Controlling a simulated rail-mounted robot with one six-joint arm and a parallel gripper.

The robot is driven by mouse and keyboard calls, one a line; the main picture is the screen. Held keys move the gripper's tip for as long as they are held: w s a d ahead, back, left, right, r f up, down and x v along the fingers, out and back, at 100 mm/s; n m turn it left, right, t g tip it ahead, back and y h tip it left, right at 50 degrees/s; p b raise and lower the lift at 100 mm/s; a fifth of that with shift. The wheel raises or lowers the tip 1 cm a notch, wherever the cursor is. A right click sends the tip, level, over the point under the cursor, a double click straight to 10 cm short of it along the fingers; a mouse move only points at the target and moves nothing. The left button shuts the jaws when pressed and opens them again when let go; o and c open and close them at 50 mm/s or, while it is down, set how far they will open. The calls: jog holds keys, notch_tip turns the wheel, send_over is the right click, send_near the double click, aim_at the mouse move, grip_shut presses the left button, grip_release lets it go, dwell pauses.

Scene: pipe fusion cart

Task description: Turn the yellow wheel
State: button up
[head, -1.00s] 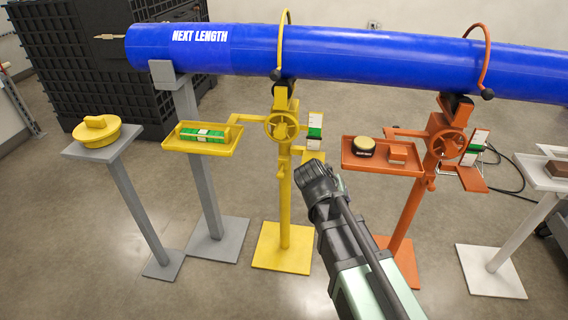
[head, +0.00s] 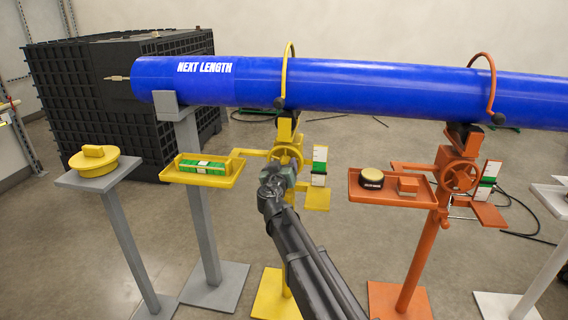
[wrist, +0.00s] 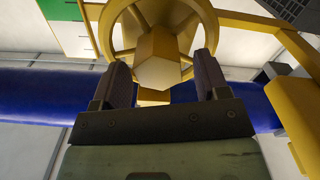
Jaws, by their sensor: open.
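The yellow wheel (head: 287,152) sits on the yellow stand (head: 286,125) below the blue pipe. Its lower part is hidden behind my gripper (head: 275,180) in the head view. In the wrist view, my gripper (wrist: 160,62) is open, its two dark fingers pointing at the wheel. The wheel's six-sided hub (wrist: 165,68) shows between the fingertips, with the rim around and beyond it. I cannot tell whether a finger touches the wheel.
The blue pipe (head: 350,90) runs above. A yellow tray (head: 203,180) with a green-and-white level stands left of the wheel. An orange stand (head: 420,240) with its own wheel and tray is to the right.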

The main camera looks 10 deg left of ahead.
aim_at(284, 162)
jog(key=w, duration=0.3)
